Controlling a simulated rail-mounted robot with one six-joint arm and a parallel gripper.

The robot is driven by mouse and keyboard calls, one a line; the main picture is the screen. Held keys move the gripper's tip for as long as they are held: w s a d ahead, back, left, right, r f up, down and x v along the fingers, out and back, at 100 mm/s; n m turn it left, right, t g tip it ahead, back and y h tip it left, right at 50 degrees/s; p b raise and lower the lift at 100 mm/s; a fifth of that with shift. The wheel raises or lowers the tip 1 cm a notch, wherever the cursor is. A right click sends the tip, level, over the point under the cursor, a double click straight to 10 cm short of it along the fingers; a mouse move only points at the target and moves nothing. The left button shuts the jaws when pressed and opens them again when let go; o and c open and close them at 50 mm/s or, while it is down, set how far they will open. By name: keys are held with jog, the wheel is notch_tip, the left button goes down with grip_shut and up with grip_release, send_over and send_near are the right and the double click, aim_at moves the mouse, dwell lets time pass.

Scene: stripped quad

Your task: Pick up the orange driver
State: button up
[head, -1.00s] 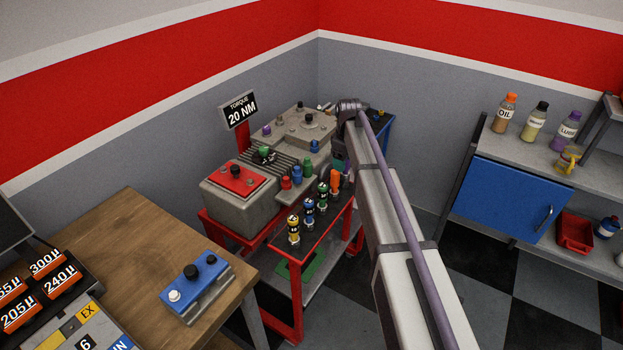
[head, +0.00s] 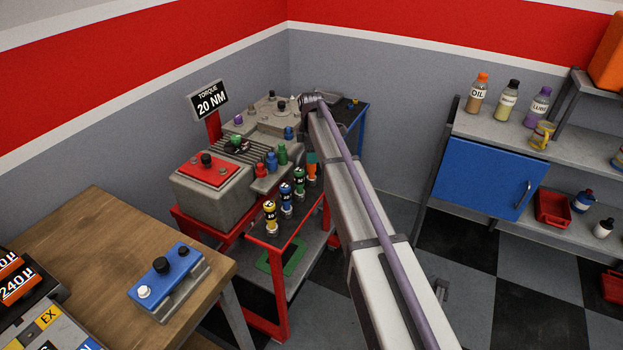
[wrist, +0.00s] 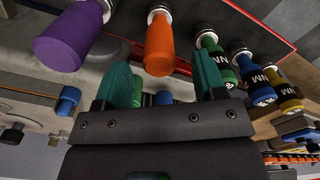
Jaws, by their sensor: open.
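The orange driver (wrist: 159,45) hangs with its rounded handle end toward my gripper in the wrist view. In the head view its orange part (head: 312,171) shows at the far end of the driver row, close to my arm. My gripper (wrist: 164,68) is open, with one teal finger on each side of the orange handle's end as seen by the wrist camera. The fingers appear clear of it; the exact depth gap is hard to judge. In the head view my arm hides most of the gripper.
A purple driver (wrist: 75,35) is left of the orange one, and a green driver (wrist: 213,60) is close to the right finger. Blue (head: 286,197) and yellow (head: 269,215) drivers follow along the red cart (head: 282,325). A grey engine block (head: 222,212) stands behind the row.

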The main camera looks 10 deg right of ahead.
aim_at(311, 170)
notch_tip(311, 170, down, 4)
jog(key=b, duration=0.3)
jog(key=shift+f, duration=0.2)
jog(key=shift+r, duration=0.2)
jog(key=c, duration=1.1)
